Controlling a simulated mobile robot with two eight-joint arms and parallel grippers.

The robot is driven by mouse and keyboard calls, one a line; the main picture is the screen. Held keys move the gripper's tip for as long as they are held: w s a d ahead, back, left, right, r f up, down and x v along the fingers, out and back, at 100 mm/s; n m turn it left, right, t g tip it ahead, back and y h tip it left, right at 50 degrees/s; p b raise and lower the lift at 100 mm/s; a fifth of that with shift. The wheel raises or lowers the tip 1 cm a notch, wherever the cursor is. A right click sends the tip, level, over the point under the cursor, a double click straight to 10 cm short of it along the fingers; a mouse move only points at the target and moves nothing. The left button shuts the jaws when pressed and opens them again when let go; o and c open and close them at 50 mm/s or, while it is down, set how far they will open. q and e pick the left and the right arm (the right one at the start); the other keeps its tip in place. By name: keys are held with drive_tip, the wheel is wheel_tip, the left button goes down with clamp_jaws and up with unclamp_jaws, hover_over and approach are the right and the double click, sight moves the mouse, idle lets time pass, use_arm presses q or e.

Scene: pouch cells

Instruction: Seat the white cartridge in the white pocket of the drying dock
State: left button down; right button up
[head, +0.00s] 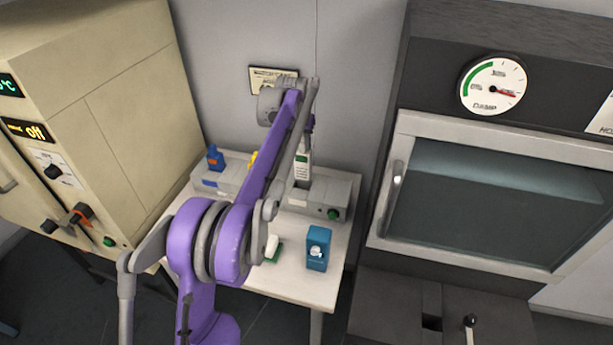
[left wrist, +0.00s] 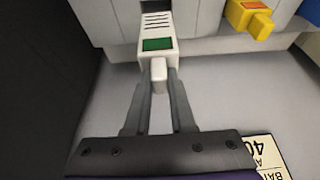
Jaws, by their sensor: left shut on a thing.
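The white cartridge (head: 302,168), with a green label, stands about upright at the right part of the grey drying dock (head: 325,190). My left gripper (head: 306,143) is above it. In the left wrist view, the fingers (left wrist: 159,88) are shut on the pale tab at the end of the white cartridge (left wrist: 156,27). The cartridge's far end meets the dock's grey body (left wrist: 205,22); the pocket is hidden behind it, so I cannot tell how deep it sits. My right gripper is out of view.
A blue cartridge (head: 215,158) and a yellow one (head: 252,160) stand in the dock to the left. A blue box (head: 317,249) and a white item on a green base (head: 272,246) stand on the table (head: 300,285). A beige oven (head: 90,90) and dark cabinet (head: 480,270) flank it.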

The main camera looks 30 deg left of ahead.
sight(303, 163)
use_arm(q)
drive_tip(key=f, duration=0.3)
drive_tip(key=shift+s+f, duration=0.3)
drive_tip(key=shift+f, duration=0.1)
drive_tip(key=shift+w+f, duration=0.15)
drive_tip(key=shift+f, duration=1.95)
drive_tip(key=c, duration=0.8)
unclamp_jaws()
drive_tip(key=shift+o, duration=0.2)
drive_tip(key=v, duration=1.2)
drive_tip(key=s+d, duration=0.8)
drive_tip(key=s, duration=0.1)
drive_tip(key=s+d+f+m, duration=0.1)
drive_tip(key=s+d+f, duration=0.3)
drive_tip(key=s, duration=0.4)
drive_tip(key=s+d+f+t, duration=0.1)
drive_tip(key=s+d+f, duration=0.3)
drive_tip(key=s, duration=0.4)
drive_tip(key=s+d+f+m+h, duration=0.1)
drive_tip(key=s+d+f, duration=0.3)
drive_tip(key=s, duration=0.4)
drive_tip(key=shift+s+f+m, duration=0.25)
drive_tip(key=shift+f+m, duration=0.05)
drive_tip(key=shift+f, duration=0.45)
